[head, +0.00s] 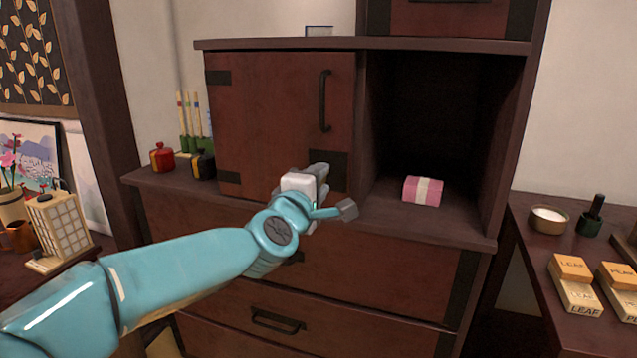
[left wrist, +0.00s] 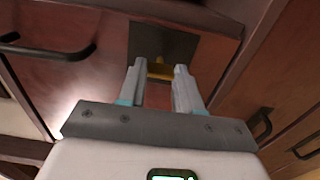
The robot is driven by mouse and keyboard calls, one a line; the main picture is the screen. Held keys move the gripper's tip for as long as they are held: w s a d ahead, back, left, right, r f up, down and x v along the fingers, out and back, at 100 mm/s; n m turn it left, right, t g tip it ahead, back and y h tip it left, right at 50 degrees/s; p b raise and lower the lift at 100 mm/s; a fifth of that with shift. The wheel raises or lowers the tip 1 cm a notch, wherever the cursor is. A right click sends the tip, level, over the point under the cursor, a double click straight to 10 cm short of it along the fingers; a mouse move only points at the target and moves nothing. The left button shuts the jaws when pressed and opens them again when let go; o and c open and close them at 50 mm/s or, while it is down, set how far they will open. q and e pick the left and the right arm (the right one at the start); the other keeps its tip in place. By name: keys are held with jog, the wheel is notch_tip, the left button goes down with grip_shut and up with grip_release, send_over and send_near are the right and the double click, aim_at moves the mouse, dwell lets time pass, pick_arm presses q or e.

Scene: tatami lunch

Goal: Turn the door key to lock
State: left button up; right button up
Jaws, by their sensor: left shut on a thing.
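The dark red cabinet door (head: 270,110) looks closed over the left half of the cabinet, with black hinges on its left side. A dark lock plate (head: 340,160) sits at its lower right; it also shows in the left wrist view (left wrist: 185,45). The brass-yellow key (left wrist: 160,71) is at the plate, lying crosswise between my fingertips. My left gripper (head: 318,176) is in front of the plate and hides the key in the head view. In the left wrist view my left gripper (left wrist: 160,78) is shut on the key. My right gripper is not in view.
A black vertical handle (head: 325,100) is on the door above my gripper. The open compartment to the right holds a pink box (head: 423,191) with a white band. Drawers (head: 330,270) lie below. Small jars (head: 162,157) stand left of the door.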

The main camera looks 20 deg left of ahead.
pick_arm(q)
jog(key=o, duration=1)
jog(key=shift+o, duration=0.2)
jog(key=shift+s, duration=0.1)
jog(key=s+p, duration=0.2)
jog(key=s, duration=1.4)
jog(key=shift+a, duration=0.3)
jog(key=shift+s, duration=0.1)
